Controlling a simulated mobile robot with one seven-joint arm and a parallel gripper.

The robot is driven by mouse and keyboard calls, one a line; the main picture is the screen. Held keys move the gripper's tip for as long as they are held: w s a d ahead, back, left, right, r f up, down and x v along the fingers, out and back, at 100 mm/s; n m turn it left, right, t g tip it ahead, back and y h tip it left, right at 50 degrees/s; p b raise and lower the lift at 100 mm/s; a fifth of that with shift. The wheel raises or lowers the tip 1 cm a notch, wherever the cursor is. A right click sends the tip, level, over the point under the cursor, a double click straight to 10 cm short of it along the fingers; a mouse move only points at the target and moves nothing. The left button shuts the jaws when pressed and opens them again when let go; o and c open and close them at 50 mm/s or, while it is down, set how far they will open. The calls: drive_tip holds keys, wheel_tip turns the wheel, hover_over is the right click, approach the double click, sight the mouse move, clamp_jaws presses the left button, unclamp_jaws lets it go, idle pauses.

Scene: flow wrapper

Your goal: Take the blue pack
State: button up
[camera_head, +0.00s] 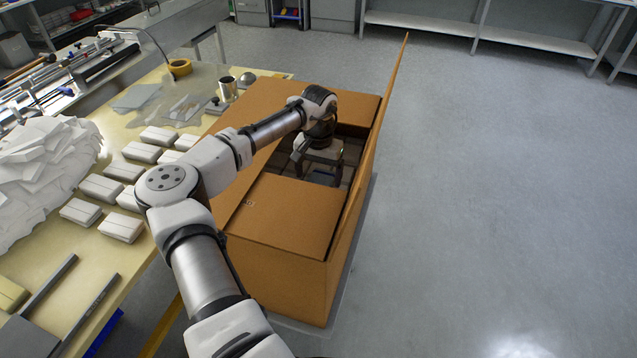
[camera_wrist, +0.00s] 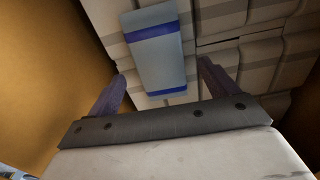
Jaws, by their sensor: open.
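The blue pack (camera_wrist: 157,52) shows in the wrist view as a light blue-grey pack with two darker blue bands. It lies on top of white packs inside the cardboard box, and its near end reaches between my fingers in the picture. My gripper (camera_wrist: 158,88) is open, with one finger on each side of the pack's near end. I cannot tell how far above the pack the fingertips are. In the head view my gripper (camera_head: 318,172) reaches down through the opening of the cardboard box (camera_head: 285,215). The blue pack is mostly hidden there.
White packs (camera_wrist: 245,60) fill the box around the blue pack. Box walls (camera_wrist: 35,80) stand close by on the left. A tall flap (camera_head: 375,130) rises on the right side. A table (camera_head: 75,240) with several white packs stands left of the box. The floor at right is clear.

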drive_tip(key=shift+f+p, duration=0.35)
drive_tip(key=shift+f, duration=1.1)
drive_tip(key=shift+c, duration=0.3)
drive_tip(key=c, duration=0.9)
drive_tip(key=shift+c, duration=0.4)
drive_tip(key=shift+r, duration=0.15)
